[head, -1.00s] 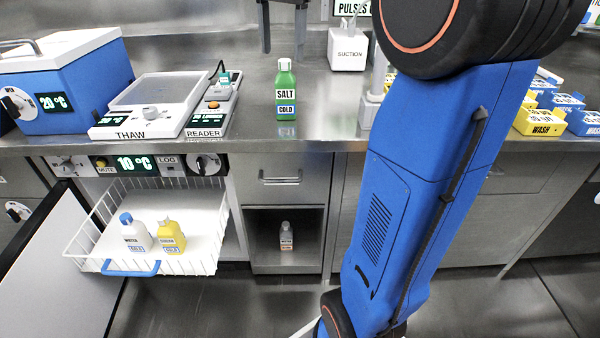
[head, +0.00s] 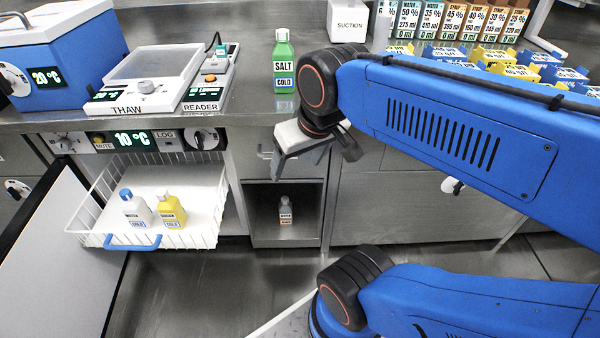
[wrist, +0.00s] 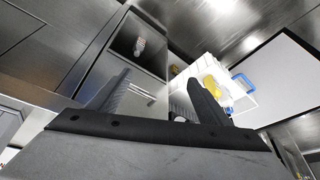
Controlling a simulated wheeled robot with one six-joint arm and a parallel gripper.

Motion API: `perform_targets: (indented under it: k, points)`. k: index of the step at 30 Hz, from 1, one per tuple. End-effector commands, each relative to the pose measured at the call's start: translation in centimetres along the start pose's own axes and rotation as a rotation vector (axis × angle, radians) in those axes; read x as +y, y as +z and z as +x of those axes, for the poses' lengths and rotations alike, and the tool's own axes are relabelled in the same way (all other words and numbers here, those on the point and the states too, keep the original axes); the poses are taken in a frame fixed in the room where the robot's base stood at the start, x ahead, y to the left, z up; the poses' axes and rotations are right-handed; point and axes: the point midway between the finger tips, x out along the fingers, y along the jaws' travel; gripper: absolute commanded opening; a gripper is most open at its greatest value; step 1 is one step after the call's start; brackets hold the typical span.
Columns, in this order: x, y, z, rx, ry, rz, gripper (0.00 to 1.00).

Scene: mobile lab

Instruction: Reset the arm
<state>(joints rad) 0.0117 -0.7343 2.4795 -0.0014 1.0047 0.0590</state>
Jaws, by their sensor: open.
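My gripper (head: 298,160) is open and empty in the head view, in front of the counter's drawer front and below the green salt bottle. My blue arm reaches to it from the right. In the wrist view both fingers of my gripper (wrist: 155,95) are spread with nothing between them. The green SALT bottle (head: 283,62), labelled COLD, stands upright on the counter, apart from my gripper.
An open wire drawer (head: 190,238) holds a white bottle (head: 135,208) and a yellow bottle (head: 171,210). An open door (head: 60,265) stands at left. A small grey bottle (head: 285,211) sits in the cubby. The THAW device (head: 145,80) and blue box (head: 60,60) stand on the counter.

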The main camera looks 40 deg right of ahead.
Motion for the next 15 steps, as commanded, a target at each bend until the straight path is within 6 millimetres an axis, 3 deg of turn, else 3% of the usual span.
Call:
perform_targets:
  k: [5,15]
  points:
    - [-0.2,2.0,1.3,0.021,-0.006,-0.068,0.72]
    - [-0.2,2.1,1.4,0.023,-0.006,-0.074,0.72]
